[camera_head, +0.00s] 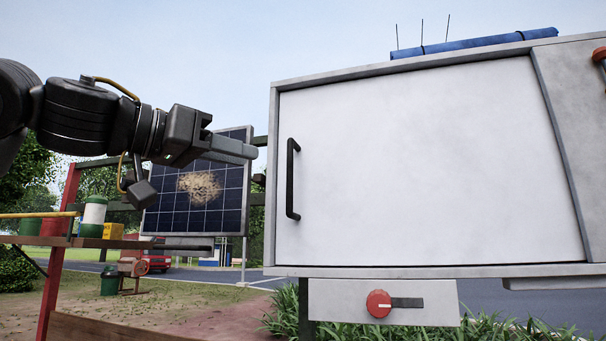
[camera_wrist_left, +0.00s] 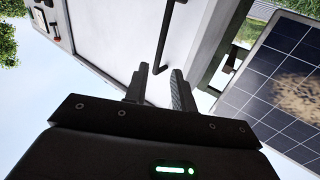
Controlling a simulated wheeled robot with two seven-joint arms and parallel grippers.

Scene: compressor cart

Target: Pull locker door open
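The locker door (camera_head: 420,165) is a large pale panel, shut flush in its grey frame. Its dark vertical bar handle (camera_head: 291,180) is near the door's left edge. My left gripper (camera_head: 240,150) is left of the handle, near the height of its upper end, with its fingers pointing right. In the left wrist view my left gripper (camera_wrist_left: 160,82) has its fingers apart with nothing between them. The handle (camera_wrist_left: 166,38) shows beyond the fingertips there, with one end lined up with the gap. My right gripper is not in view.
A red rotary knob (camera_head: 379,303) is on a panel below the locker. A solar panel (camera_head: 200,190) stands behind my left gripper. A shelf (camera_head: 110,242) with a white-and-green canister (camera_head: 93,215) is at the left. Open air separates the fingers from the handle.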

